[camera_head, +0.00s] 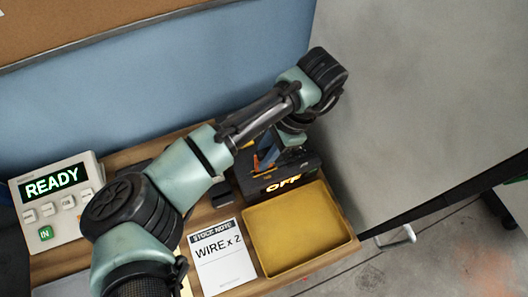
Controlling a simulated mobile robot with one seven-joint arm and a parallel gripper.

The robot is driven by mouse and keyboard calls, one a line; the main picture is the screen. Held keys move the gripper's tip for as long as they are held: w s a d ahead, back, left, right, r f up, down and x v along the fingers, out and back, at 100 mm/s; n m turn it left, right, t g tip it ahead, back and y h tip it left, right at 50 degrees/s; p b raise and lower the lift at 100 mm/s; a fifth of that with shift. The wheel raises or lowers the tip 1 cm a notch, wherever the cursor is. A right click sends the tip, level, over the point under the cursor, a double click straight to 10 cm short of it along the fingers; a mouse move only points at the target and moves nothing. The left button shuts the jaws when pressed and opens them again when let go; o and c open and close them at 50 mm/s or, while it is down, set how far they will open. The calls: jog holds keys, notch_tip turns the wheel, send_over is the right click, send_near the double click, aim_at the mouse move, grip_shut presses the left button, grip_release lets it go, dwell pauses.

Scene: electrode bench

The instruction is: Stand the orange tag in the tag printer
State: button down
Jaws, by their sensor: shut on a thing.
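The black box with lit "OFF" letters, which I take for the tag printer (302,170), stands at the back right of the wooden bench. My gripper (266,160) points down at the top of this box, with the arm reaching over from the left. It is shut on a small orange piece, which I take for the orange tag (256,161); only a sliver of it shows between the fingers. The arm and fingers hide most of the tag and part of the box's top. I cannot tell whether the tag touches the box.
A yellow tray (300,236) lies empty in front of the black box. A white stock note reading "WIRE x 2" (222,262) lies left of it. A console showing "READY" (55,186) stands at the left. A blue panel (150,90) rises behind the bench.

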jog(key=shift+f+b, duration=0.8)
jog(key=shift+f, duration=1)
dwell(0.4)
jog(key=c, duration=0.7)
grip_release()
jog(key=shift+c, duration=0.2)
jog(key=p+v, duration=0.1)
jog(key=v, duration=1.2)
jog(key=shift+s, duration=0.1)
